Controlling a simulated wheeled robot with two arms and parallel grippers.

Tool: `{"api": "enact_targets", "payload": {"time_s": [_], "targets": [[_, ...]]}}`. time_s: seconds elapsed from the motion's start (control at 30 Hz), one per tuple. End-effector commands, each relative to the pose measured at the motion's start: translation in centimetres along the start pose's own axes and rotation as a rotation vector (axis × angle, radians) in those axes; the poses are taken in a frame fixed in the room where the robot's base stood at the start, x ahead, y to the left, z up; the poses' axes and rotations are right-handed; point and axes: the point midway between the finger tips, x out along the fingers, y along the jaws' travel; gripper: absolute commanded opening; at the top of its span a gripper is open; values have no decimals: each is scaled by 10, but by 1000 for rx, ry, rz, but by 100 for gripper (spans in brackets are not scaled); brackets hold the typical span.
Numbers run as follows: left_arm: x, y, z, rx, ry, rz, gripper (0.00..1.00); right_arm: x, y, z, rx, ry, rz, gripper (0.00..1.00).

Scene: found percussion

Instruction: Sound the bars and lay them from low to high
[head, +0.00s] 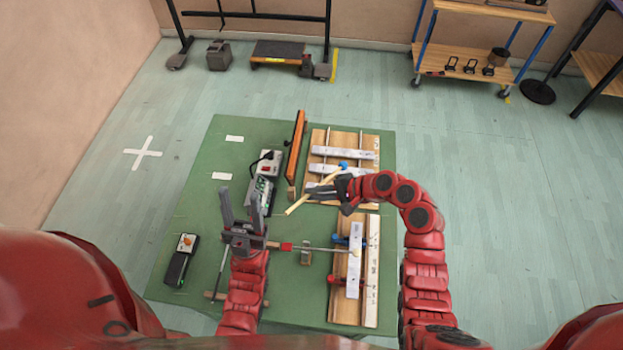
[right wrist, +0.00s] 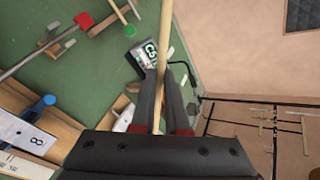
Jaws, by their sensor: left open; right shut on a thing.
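My right gripper (head: 325,190) is shut on a pale wooden stick (head: 300,204). The stick also shows between its fingers in the right wrist view (right wrist: 166,40). A blue round piece (head: 343,166) shows near its upper end; I cannot tell if they are joined. My left gripper (head: 242,205) is open with fingers pointing away. Silvery bars lie across the upper wooden rack: a far bar (head: 343,153), a middle bar (head: 355,172), and a near one partly hidden by my right gripper. Another bar (head: 354,265), marked 8 in the wrist view (right wrist: 22,135), lies lengthwise on the lower wooden stand (head: 342,305).
A device with a lit display (right wrist: 150,52) reading C5 stands on the green mat (head: 205,200). A thin rod with a red piece (head: 286,246) lies near my left gripper.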

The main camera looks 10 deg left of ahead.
Motion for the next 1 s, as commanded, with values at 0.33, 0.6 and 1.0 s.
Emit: {"api": "enact_targets", "payload": {"time_s": [0.33,0.6,1.0], "targets": [[3,0,0,0,0,0,50,-1,-2,0,0,3,0,0],[-32,2,5,0,0,0,50,27,35,-20,1,3,-1,0],[-78,4,13,0,0,0,50,67,87,-48,1,3,1,0]]}}
